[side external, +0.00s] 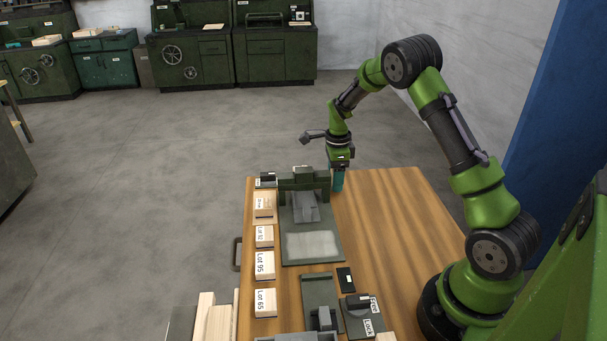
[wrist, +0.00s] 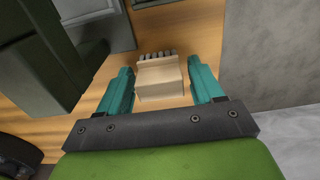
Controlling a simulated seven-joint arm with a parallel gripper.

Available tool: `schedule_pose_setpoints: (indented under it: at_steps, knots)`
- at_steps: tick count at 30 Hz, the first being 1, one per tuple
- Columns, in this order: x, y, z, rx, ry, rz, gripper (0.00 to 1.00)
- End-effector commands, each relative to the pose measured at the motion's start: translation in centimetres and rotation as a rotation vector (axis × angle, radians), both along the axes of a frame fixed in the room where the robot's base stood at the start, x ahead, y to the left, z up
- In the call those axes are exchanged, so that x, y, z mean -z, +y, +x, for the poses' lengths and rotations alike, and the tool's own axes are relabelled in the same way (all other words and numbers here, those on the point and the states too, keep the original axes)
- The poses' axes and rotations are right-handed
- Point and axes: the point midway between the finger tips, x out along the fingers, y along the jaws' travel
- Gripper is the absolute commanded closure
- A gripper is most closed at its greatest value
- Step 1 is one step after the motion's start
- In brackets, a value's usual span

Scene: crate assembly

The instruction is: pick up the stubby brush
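The stubby brush (wrist: 160,80) is a short pale wooden block with a row of dark bristles at its far end. It shows in the wrist view on the wooden table, between the two teal fingers of my gripper (wrist: 160,68). The fingers are open, with a gap of table visible on each side of the brush. In the side view my gripper (side external: 338,181) points down low over the far end of the table. I cannot make out the brush in that view.
A dark green fixture (side external: 303,181) stands close to the left of my gripper, with a flat base plate (side external: 331,257). Labelled wooden blocks (side external: 265,265) line the table's left edge. The table's right part (side external: 390,230) is clear. The far table edge is close to my gripper.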

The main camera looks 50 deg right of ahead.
Motion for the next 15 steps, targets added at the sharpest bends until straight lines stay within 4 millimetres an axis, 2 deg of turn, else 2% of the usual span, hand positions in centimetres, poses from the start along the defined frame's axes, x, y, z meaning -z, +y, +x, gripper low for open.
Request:
schedule_pose_setpoints:
  at_steps: [1,6,9,15]
  knots:
    - [-0.03,0.00,0.01,0.000,0.000,0.000,0.42]
    - [-0.05,0.01,0.02,-0.001,0.000,0.000,0.68]
    - [-0.06,0.00,0.03,-0.001,-0.001,-0.001,0.80]
    - [-0.11,0.00,0.04,-0.001,-0.001,-0.001,0.80]
